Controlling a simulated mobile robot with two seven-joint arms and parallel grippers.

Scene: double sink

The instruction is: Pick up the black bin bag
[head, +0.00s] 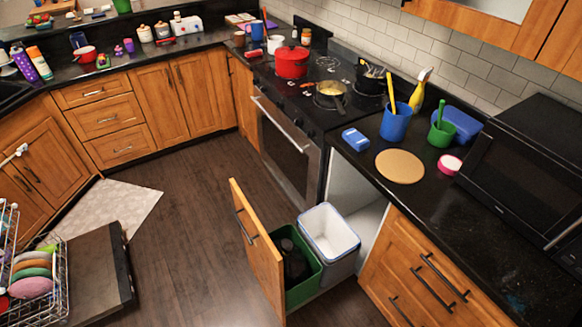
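What looks like the black bin bag (294,262) is a dark shape inside the green bin (306,284). The green bin stands in the pulled-out cabinet drawer, behind its wooden front (258,240). The drawer front and the bin's walls hide the lower part of the dark shape, and its outline is hard to make out. A white bin (330,232) with a blue rim stands right behind the green one in the same drawer and looks empty. Neither of my grippers is in view.
The dark wooden floor (195,225) left of the drawer is clear. An open dishwasher door (92,268) and a dish rack (40,290) with plates are at the lower left. The stove (310,110) and a cluttered counter (400,200) stand behind and right.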

